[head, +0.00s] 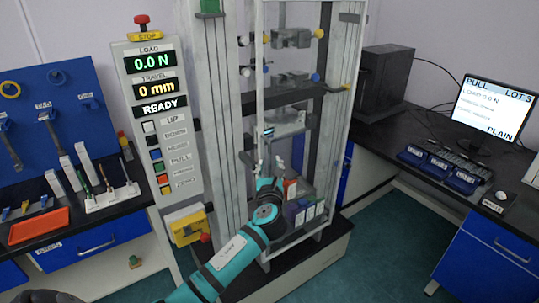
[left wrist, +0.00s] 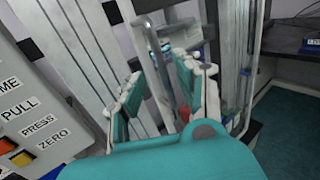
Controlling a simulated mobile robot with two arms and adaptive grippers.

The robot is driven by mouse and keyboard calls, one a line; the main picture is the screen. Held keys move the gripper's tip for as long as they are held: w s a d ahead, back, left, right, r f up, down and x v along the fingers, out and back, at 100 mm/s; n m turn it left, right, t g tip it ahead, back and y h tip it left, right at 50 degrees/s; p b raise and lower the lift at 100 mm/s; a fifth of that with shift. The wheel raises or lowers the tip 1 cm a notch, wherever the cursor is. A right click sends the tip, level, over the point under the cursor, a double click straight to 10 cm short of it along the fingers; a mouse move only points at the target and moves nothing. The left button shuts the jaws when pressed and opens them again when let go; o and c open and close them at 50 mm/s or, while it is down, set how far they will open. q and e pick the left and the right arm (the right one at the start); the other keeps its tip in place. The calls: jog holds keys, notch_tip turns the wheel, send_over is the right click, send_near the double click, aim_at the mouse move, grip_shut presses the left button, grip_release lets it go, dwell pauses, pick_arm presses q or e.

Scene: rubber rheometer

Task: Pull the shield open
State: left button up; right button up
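The shield (head: 259,75) is a clear panel in a pale frame, standing across the front of the tall test machine. I cannot tell whether it is fully closed. My left gripper (head: 269,165) is at the lower left part of the shield, with its fingers spread. In the left wrist view, the left gripper (left wrist: 158,100) is open, and a pale upright bar of the shield (left wrist: 148,72) shows between and beyond its fingers. Whether the fingers touch the bar is unclear.
A control panel (head: 155,110) reading 0.0 N, 0 mm and READY stands left of the shield. Small boxes (head: 300,213) sit low behind the shield. Side benches hold an orange tray (head: 38,227) at left and a monitor (head: 492,107) at right. The floor at right is clear.

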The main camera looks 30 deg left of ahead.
aim_at(270, 158)
pick_arm(q)
jog(key=x, duration=0.5)
jog(key=shift+w+a, duration=0.15)
jog(key=shift+w, duration=0.1)
grip_shut()
dwell(0.4)
